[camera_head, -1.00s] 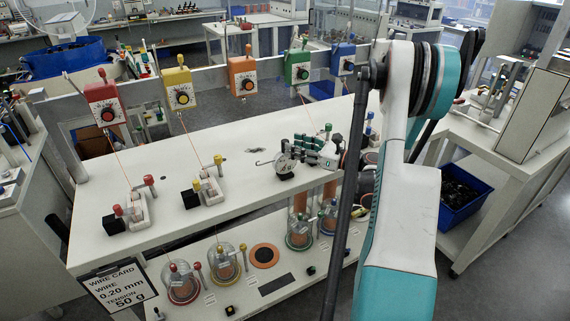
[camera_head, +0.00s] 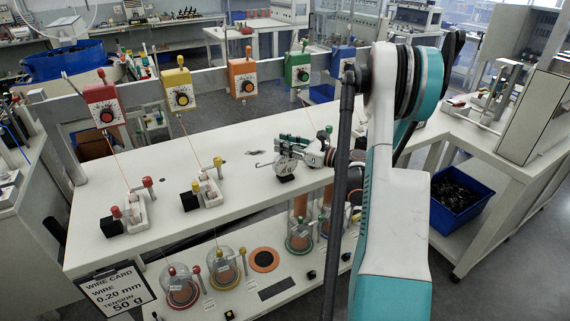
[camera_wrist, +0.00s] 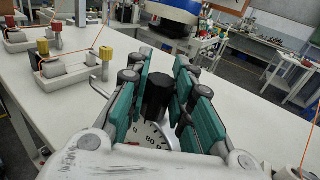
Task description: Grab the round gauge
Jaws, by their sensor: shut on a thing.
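The round gauge (camera_head: 286,172) has a pale dial with dark markings and a thin hooked arm to its left. It is at the middle of the white bench in the head view. In the wrist view its dial (camera_wrist: 150,134) shows partly below and between the fingers, with a black block (camera_wrist: 157,95) beyond it. My gripper (camera_head: 292,149), with teal finger pads, is at the gauge and shut on it. The fingers (camera_wrist: 156,100) flank the gauge in the wrist view and hide part of it. I cannot tell whether the gauge is clear of the bench.
Red (camera_head: 103,106), yellow (camera_head: 180,90), orange (camera_head: 243,78) and green (camera_head: 298,67) tension units stand along the back rail. Thin wires run down from some to clamp blocks on the bench. A wire card (camera_head: 116,286) hangs at the front left. Glass-domed spools fill the lower shelf.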

